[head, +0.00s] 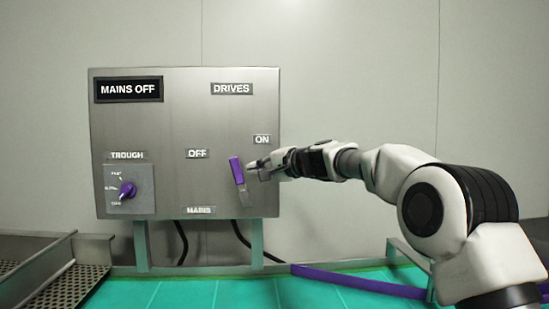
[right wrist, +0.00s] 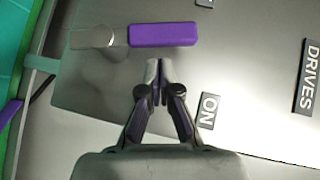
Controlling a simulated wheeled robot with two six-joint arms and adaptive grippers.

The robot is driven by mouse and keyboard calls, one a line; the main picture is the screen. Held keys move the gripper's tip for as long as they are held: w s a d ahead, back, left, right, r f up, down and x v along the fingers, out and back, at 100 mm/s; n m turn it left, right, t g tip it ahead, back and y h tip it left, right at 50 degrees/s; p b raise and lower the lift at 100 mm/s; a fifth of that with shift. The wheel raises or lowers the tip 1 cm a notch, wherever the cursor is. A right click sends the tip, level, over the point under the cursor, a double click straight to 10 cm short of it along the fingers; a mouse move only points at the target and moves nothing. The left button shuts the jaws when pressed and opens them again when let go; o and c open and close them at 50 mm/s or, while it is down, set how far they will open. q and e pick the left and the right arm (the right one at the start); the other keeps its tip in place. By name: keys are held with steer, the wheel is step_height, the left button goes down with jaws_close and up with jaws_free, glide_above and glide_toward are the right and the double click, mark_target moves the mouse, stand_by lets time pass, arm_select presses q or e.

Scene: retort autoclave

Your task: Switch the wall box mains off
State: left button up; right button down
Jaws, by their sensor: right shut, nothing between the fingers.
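The steel wall box (head: 185,110) has a dark sign reading MAINS OFF (head: 128,89) at its upper left. Its lever has a purple handle (head: 237,170) on a metal arm (head: 244,198). The handle points up and leans slightly left, between the OFF label (head: 197,154) and the ON label (head: 262,139). My right gripper (head: 250,168) is shut and empty, just right of the handle. In the right wrist view, the shut fingertips (right wrist: 154,64) lie close beside the purple handle (right wrist: 163,34); I cannot tell whether they touch. My left gripper is out of view.
A TROUGH knob (head: 127,190) is at the box's lower left, and a DRIVES label (head: 232,89) at its upper right. Black cables (head: 182,243) hang below. A perforated metal tray (head: 62,285) stands at the left, beside a green surface (head: 190,292). The wall right of the box is bare.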

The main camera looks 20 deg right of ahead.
mark_target(234, 168)
steer(key=shift+n+g+h, duration=0.7)
steer(key=shift+n+h, duration=0.1)
steer(key=shift+w+a+f+p, duration=0.1)
steer(key=shift+w+a+p, duration=0.1)
steer(key=shift+a+p, duration=0.7)
steer(key=shift+w+a+p, duration=0.15)
steer(key=shift+a+p, duration=0.55)
steer(key=shift+a, duration=0.3)
steer(key=shift+w+a+f+p, duration=0.1)
steer(key=shift+w+a+p, duration=0.1)
steer(key=shift+a+p, duration=0.7)
steer(key=shift+r, duration=0.15)
